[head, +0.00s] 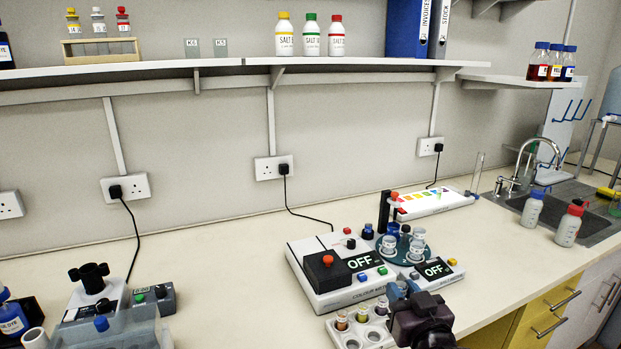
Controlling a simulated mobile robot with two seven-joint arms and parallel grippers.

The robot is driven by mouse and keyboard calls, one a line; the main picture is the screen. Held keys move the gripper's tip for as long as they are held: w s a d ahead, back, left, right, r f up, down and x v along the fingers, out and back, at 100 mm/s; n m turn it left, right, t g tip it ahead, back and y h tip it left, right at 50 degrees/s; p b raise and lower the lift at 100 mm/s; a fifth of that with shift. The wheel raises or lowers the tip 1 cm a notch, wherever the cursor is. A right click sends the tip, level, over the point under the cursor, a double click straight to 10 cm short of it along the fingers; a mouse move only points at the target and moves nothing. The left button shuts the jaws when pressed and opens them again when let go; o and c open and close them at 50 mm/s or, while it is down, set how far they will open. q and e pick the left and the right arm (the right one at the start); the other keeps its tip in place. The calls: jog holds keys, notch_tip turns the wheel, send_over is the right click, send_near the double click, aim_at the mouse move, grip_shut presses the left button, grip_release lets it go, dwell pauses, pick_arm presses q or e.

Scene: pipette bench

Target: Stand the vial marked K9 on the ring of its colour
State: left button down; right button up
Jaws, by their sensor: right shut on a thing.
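My right gripper (402,300) reaches in at the bottom, dark and bulky, at the right end of the white vial rack (331,331). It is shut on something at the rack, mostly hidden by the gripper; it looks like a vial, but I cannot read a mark. Several small vials stand in the rack, among them one with an orange-brown body (342,320) and another beside it (362,314). Some rack holes in front are empty. No K9 mark is readable. I cannot make out the coloured rings for certain; a white board with colour patches (435,203) lies at the back.
A colour meter (320,290) reading OFF stands just behind the rack, with a round turntable (385,250) of cups beside it. A sink (590,225) and two bottles are at right. Devices stand at lower left (95,300). The middle-left bench is clear.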

jog(key=s+d+f+m+h, duration=0.2)
jog(key=s+f+h, duration=0.1)
jog(key=s+f, duration=0.25)
notch_tip(320, 180, up, 11)
jog(key=n+y, duration=0.4)
jog(key=y, duration=0.1)
send_over(378, 331)
jog(key=s, duration=0.2)
jog(key=shift+a, duration=0.45)
jog(key=shift+f, duration=0.1)
notch_tip(378, 331, down, 15)
jog(key=shift+s+r+b, duration=0.1)
jog(key=shift+b, duration=1.15)
jog(key=shift+f+b, duration=0.5)
jog(key=shift+f, duration=1.95)
jog(key=shift+f, duration=0.2)
jog(key=o, duration=0.9)
